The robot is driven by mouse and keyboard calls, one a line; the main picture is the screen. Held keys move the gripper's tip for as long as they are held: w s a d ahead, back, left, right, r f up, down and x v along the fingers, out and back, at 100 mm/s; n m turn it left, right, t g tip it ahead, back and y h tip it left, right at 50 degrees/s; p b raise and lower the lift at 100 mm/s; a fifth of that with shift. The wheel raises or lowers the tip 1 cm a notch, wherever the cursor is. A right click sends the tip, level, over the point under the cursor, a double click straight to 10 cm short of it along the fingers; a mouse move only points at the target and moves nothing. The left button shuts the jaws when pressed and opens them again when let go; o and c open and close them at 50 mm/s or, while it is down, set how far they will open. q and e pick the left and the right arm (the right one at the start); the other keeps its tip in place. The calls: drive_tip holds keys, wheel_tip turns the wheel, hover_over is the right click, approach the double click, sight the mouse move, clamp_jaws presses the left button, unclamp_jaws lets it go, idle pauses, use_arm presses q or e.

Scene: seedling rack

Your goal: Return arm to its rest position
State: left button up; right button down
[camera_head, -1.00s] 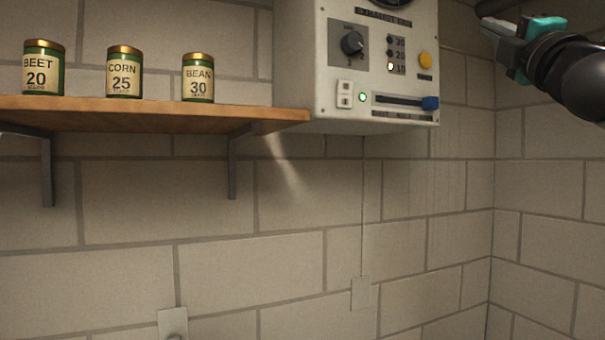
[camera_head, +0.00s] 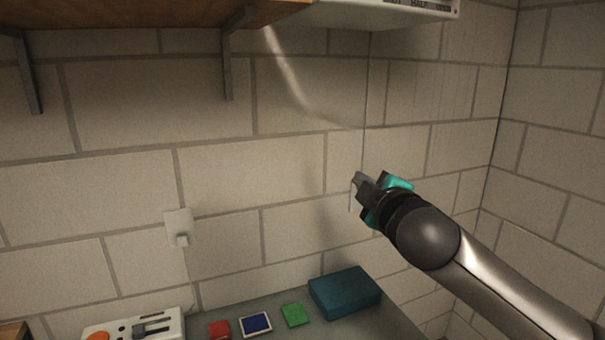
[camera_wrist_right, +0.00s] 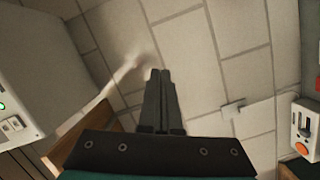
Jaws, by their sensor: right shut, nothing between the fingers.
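My right gripper (camera_head: 358,181) is in front of the block wall, to the right of the middle of the head view, with the arm coming in from the lower right. In the right wrist view its two dark fingers (camera_wrist_right: 160,72) lie together, shut with nothing between them. It touches nothing that I can see. My left gripper is not in view.
A wooden shelf (camera_head: 150,14) and the underside of a white box (camera_head: 385,12) are above. Below, a grey table (camera_head: 370,325) holds a white control unit (camera_head: 165,326), a red block (camera_head: 219,329), a blue-faced piece (camera_head: 256,324), a green block (camera_head: 295,315) and a teal box (camera_head: 344,292).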

drive_tip(key=s+a+f+m+g, duration=0.1)
drive_tip(key=s+f+m+g, duration=0.45)
drive_tip(key=f, duration=0.85)
drive_tip(key=s+d+f+m+g+h, duration=0.1)
drive_tip(key=s+d+f+m+g, duration=0.15)
drive_tip(key=s+f, duration=0.6)
drive_tip(key=s+d+f+m+g+h, duration=0.1)
drive_tip(key=s+d+f+m+g, duration=0.15)
drive_tip(key=s+f, duration=0.65)
drive_tip(key=s+d+f+m+g, duration=0.1)
drive_tip(key=s+f+m+g, duration=0.2)
drive_tip(key=s, duration=1.1)
drive_tip(key=s+f+g+b, duration=0.1)
drive_tip(key=s+f+b, duration=0.15)
drive_tip(key=f, duration=1.35)
drive_tip(key=s+f+b, duration=0.1)
drive_tip(key=f+b, duration=0.3)
drive_tip(key=f, duration=1.1)
use_arm(q)
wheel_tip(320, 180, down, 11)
drive_tip(key=b, duration=0.4)
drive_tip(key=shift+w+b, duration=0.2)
drive_tip(key=shift+b, duration=0.1)
use_arm(e)
drive_tip(key=s+d+f+n+g, duration=0.1)
drive_tip(key=s+d+f, duration=0.2)
drive_tip(key=s+f, duration=1.1)
drive_tip(key=shift+s+f+h, duration=0.15)
drive_tip(key=shift+f+h, duration=0.15)
drive_tip(key=shift+f, duration=1.35)
